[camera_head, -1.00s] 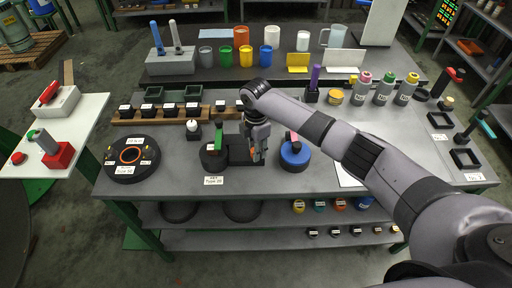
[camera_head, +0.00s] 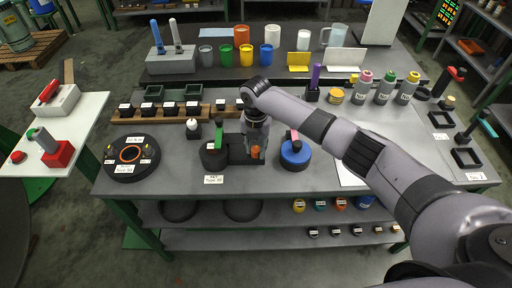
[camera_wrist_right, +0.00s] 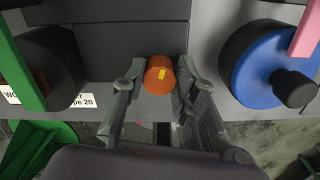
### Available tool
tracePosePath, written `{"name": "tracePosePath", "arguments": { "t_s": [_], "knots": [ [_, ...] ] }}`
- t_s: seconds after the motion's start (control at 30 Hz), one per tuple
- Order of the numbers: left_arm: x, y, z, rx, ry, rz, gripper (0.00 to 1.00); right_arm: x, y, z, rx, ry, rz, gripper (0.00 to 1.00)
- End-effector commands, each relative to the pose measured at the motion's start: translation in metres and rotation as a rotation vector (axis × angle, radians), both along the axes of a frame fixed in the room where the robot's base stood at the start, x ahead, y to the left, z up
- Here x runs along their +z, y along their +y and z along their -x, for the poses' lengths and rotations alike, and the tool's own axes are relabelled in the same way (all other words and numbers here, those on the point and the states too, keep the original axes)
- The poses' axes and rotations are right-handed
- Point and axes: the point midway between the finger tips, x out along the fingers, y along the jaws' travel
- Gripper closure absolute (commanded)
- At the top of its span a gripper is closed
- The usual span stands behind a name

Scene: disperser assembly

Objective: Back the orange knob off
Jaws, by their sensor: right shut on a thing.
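The orange knob (camera_head: 256,153) is on the front of a dark block fixture (camera_head: 238,155) on the grey bench. The knob's rear is hidden against the block. My left gripper is not in view.
Left of the knob is a black round part with a green handle (camera_head: 219,136). Right of it is a blue round part (camera_head: 295,155) with a pink handle. A black disc (camera_head: 132,173) lies further left. The bench front between the disc and the label is bare.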

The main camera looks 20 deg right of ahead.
Motion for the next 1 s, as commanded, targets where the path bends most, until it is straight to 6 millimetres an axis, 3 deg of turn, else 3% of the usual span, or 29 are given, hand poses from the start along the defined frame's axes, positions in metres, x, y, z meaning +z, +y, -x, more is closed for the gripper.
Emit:
{"name": "tracePosePath", "arguments": {
  "t_s": [0.67, 0.7, 1.0],
  "knots": [
    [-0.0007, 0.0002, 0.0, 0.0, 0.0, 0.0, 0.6, 0.0017, 0.0003, -0.0011, 0.063, -0.003, -0.001, 1.0],
    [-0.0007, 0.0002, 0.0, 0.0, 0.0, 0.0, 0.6, 0.0017, 0.0003, -0.0011, 0.063, -0.003, -0.001, 0.72],
    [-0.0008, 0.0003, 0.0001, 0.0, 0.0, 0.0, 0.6, 0.0007, 0.0001, -0.0004, 0.063, -0.001, 0.0, 0.53]
  ]
}}
